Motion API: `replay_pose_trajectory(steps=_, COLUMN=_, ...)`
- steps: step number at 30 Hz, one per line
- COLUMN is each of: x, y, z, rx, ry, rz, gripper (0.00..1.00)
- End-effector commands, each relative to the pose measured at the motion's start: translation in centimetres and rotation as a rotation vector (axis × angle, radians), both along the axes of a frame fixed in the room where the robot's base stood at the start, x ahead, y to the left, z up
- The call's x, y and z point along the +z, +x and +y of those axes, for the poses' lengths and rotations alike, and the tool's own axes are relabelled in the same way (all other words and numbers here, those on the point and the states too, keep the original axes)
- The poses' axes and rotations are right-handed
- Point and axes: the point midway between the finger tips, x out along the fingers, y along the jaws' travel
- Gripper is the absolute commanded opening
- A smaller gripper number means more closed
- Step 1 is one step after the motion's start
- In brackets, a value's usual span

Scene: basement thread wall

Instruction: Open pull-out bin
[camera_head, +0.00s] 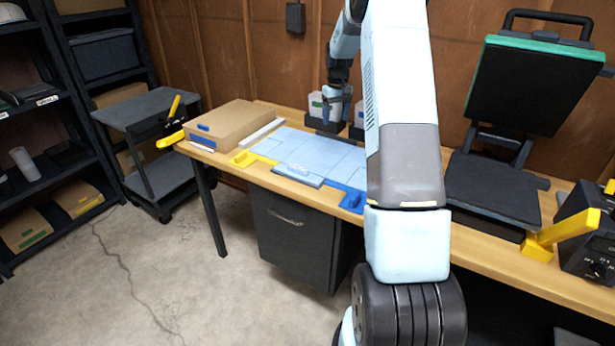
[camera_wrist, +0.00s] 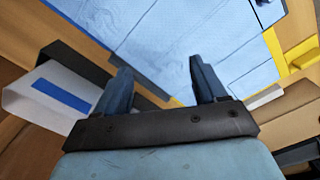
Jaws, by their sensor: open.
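Two white bins stand in dark holders at the back of the bench by the wall. The left bin (camera_head: 317,104) has a green label; the right bin (camera_head: 359,114) is partly hidden by my arm. In the wrist view a white bin (camera_wrist: 50,98) with a blue label lies left of my fingers. My gripper (camera_head: 329,117) is near the bins, pointing down. In the wrist view my gripper (camera_wrist: 160,75) is open, with nothing between its fingers. A dark drawer unit (camera_head: 290,235) with a front handle hangs under the bench and looks shut. Which one is the pull-out bin, I cannot tell.
A blue mat (camera_head: 305,153) covers the bench middle, with yellow and blue pieces at its edges. A cardboard box (camera_head: 233,122) lies at the left end. A black press-like machine (camera_head: 500,130) stands right. A grey cart (camera_head: 150,140) and shelves are left. The floor before the drawer unit is clear.

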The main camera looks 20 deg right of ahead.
Motion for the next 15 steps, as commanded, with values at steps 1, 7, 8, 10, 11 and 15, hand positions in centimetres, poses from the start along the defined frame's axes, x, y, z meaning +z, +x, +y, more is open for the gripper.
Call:
replay_pose_trajectory(steps=1, x=1.5, y=-0.5, z=0.8, rx=0.003, ry=-0.006, rz=-0.012, gripper=0.66)
replay_pose_trajectory(steps=7, x=7.3, y=-3.7, z=4.5, rx=0.003, ry=-0.024, rz=-0.059, gripper=0.47)
replay_pose_trajectory(steps=8, x=8.1, y=-4.3, z=5.0, rx=0.002, ry=-0.027, rz=-0.067, gripper=0.44)
replay_pose_trajectory(steps=10, x=10.0, y=-5.8, z=6.3, rx=0.000, ry=-0.033, rz=-0.085, gripper=0.38)
replay_pose_trajectory(steps=11, x=10.8, y=-6.4, z=6.9, rx=0.001, ry=-0.035, rz=-0.092, gripper=0.38)
replay_pose_trajectory(steps=15, x=14.1, y=-9.6, z=9.4, rx=-0.002, ry=-0.043, rz=-0.131, gripper=0.38)
